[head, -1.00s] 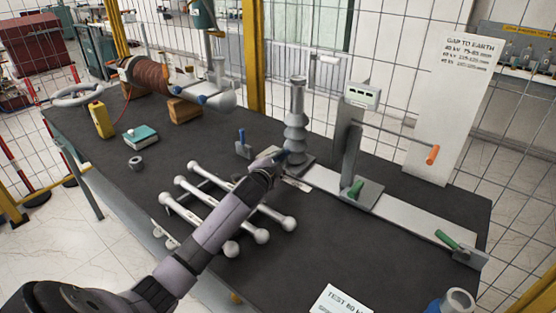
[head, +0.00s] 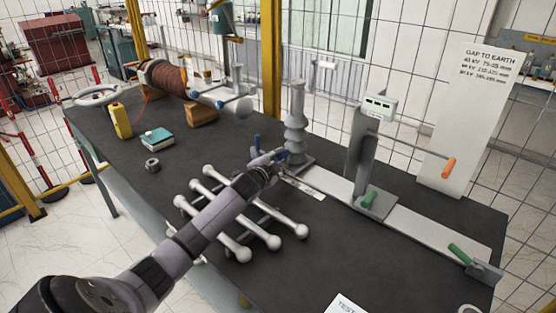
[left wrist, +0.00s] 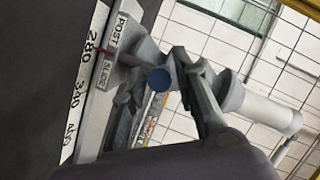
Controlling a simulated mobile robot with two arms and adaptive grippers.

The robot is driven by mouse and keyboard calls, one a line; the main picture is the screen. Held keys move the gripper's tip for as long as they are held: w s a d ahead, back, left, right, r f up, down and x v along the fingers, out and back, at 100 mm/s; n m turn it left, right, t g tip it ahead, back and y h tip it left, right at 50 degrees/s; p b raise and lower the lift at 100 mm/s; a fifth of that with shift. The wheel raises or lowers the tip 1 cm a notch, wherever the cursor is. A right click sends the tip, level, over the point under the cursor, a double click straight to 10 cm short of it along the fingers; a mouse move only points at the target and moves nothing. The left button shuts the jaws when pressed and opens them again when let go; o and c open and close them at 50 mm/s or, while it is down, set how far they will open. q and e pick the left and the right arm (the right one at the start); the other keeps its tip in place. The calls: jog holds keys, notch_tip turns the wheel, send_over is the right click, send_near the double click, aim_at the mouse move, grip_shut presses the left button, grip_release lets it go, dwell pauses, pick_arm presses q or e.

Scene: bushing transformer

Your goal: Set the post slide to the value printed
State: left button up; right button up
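The post slide carries a grey ribbed post (head: 295,120), upright at the far end of the pale rail. In the left wrist view its label (left wrist: 107,75) reads POST SLIDE, with a thin red mark beside the number scale (left wrist: 78,90), near the 280. A round dark blue knob (left wrist: 160,80) sits by the label. My left gripper (head: 277,156) is at the foot of the post. In the left wrist view its fingers (left wrist: 157,72) stand apart on either side of the knob; contact cannot be told. My right gripper is out of view. The printed card (head: 347,304) is cut off.
A metal rack of ball-ended rods (head: 270,240) lies under my left forearm. A second slide with a display post (head: 360,150) and green handle (head: 369,200) stands further right on the rail. A GAP TO EARTH board (head: 470,120) stands behind.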

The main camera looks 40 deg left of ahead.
pick_arm(q)
jog(key=shift+o, duration=0.9)
jog(key=v, duration=1.2)
jog(key=shift+r, duration=0.1)
